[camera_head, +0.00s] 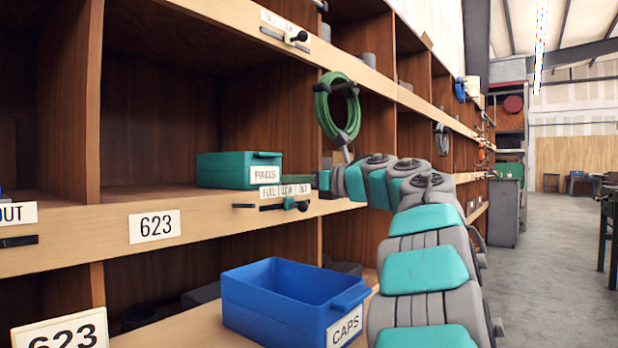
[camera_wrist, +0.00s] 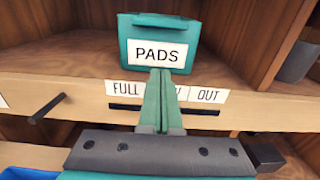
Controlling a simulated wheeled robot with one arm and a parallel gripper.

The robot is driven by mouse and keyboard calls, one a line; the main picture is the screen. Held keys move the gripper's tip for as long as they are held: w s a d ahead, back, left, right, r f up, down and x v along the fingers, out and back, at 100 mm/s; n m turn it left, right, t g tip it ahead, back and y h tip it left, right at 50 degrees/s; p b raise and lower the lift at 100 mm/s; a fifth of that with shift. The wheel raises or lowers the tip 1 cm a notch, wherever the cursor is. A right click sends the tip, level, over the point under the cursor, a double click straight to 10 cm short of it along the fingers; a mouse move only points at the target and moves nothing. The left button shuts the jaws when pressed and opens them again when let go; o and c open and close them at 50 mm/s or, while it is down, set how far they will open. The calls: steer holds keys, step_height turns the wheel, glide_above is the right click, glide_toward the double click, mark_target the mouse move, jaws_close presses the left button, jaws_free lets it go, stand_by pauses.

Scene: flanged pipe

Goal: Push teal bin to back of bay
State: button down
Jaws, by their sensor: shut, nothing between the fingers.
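The teal bin (camera_head: 228,171) with a "PADS" label sits in the bay above the 623 plate, close to the shelf's front edge. In the wrist view the teal bin (camera_wrist: 165,22) is straight ahead, label facing me. Bare shelf and the dark back panel show behind it. My gripper (camera_wrist: 160,74) is shut and empty, its teal fingers pointing at the bin just below the label. In the head view my gripper (camera_head: 322,180) is at the bin's right, partly hidden by my wrist. I cannot tell whether the fingertips touch the bin.
The shelf's front rail (camera_head: 60,240) carries a FULL/LOW/OUT strip (camera_head: 284,190) and a slider (camera_head: 288,204) under the bin. A blue CAPS bin (camera_head: 285,290) stands on the lower shelf. A green hose coil (camera_head: 337,105) hangs above my wrist. Wooden dividers (camera_head: 75,100) bound the bay.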

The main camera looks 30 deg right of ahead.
mark_target(266, 178)
steer(key=shift+p+x, duration=0.35)
steer(key=shift+x, duration=2.4)
steer(key=p+x, duration=0.1)
steer(key=x, duration=0.3)
steer(key=shift+w, duration=0.25)
steer(key=shift+s, duration=0.1)
